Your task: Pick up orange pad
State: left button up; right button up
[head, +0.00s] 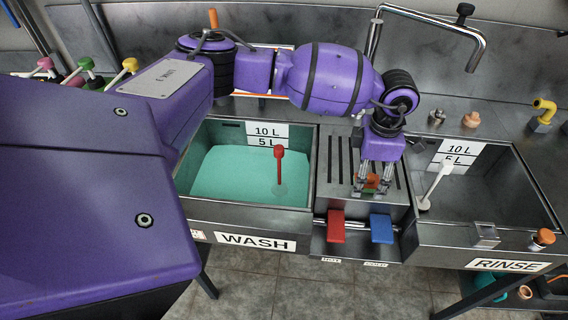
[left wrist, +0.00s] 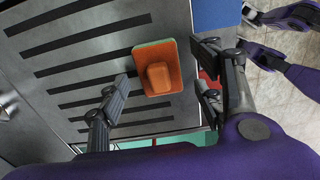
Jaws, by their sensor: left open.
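The orange pad (left wrist: 157,76) lies on the slotted metal drainboard (left wrist: 60,50), with a green layer along its edge. In the head view the orange pad (head: 371,182) shows small between the fingertips of my left gripper (head: 374,180), partly hidden by them. In the left wrist view my left gripper (left wrist: 165,95) is open, one finger on each side of the pad's near part, with gaps between fingers and pad. The pad appears to rest on the board.
The wash basin (head: 185,145) with green liquid and a red-topped stick (head: 279,155) is left of the drainboard. The rinse basin (head: 500,225) is on the right, with a white-handled tool (head: 435,185). Red (head: 336,226) and blue (head: 382,228) pedals sit in front.

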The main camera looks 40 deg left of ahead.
pick_arm(q)
jog(key=shift+c, duration=0.4)
jog(key=c, duration=1.1)
jog(key=shift+w+r, duration=0.1)
jog(key=shift+r, duration=0.5)
jog(key=shift+c, duration=0.2)
notch_tip(320, 180, up, 2)
jog(key=shift+r, duration=0.2)
jog(key=s+d+r, duration=0.2)
jog(key=s+r, duration=0.7)
jog(key=s, duration=0.5)
jog(key=shift+d+r, duration=0.25)
jog(key=shift+d, duration=0.05)
